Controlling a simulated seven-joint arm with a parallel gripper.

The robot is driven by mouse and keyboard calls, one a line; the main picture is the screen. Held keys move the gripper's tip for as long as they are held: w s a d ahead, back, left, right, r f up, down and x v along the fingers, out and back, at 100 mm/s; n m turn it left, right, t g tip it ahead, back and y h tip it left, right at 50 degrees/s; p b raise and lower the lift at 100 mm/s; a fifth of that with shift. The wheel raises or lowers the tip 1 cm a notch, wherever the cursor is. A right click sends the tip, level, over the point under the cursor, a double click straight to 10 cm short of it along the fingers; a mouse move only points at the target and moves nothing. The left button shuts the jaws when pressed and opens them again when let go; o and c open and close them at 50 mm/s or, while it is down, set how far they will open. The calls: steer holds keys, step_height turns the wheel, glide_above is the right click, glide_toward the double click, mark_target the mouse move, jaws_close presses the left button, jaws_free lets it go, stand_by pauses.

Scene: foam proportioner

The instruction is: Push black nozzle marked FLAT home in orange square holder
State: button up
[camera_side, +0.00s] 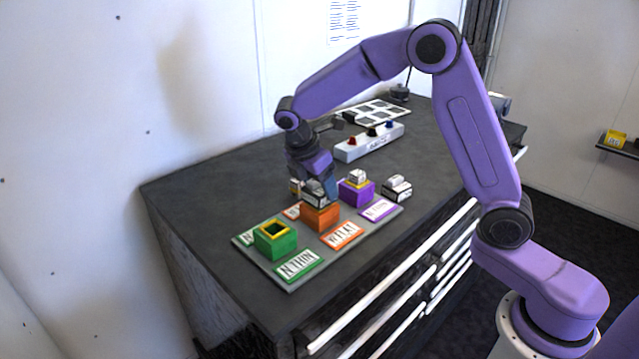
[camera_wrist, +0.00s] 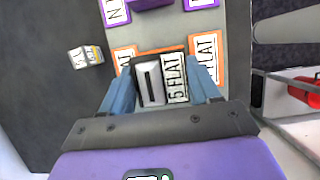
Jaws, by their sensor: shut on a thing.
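The black nozzle (camera_wrist: 150,82) has a white label reading "5 FLAT" in the wrist view. In the side view its dark body (camera_side: 318,198) shows at the top of the orange square holder (camera_side: 320,218). My gripper (camera_wrist: 162,88) is shut on the nozzle, with one blue finger on each side. In the side view my gripper (camera_side: 318,190) points down over the orange holder. The nozzle is in line with the holder, but how deep it sits is hidden by the fingers. Only a strip of orange (camera_wrist: 158,51) shows past the nozzle in the wrist view.
A green holder (camera_side: 277,242) with a yellow-rimmed opening stands empty nearby. A purple holder (camera_side: 357,193) carries a nozzle (camera_side: 357,177). A white button box (camera_side: 368,143) stands farther back.

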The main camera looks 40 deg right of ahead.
steer(key=shift+f, duration=0.45)
steer(key=o, duration=1.3)
steer(key=shift+o, duration=0.2)
steer(key=shift+r, duration=0.1)
steer(key=shift+r, duration=2.95)
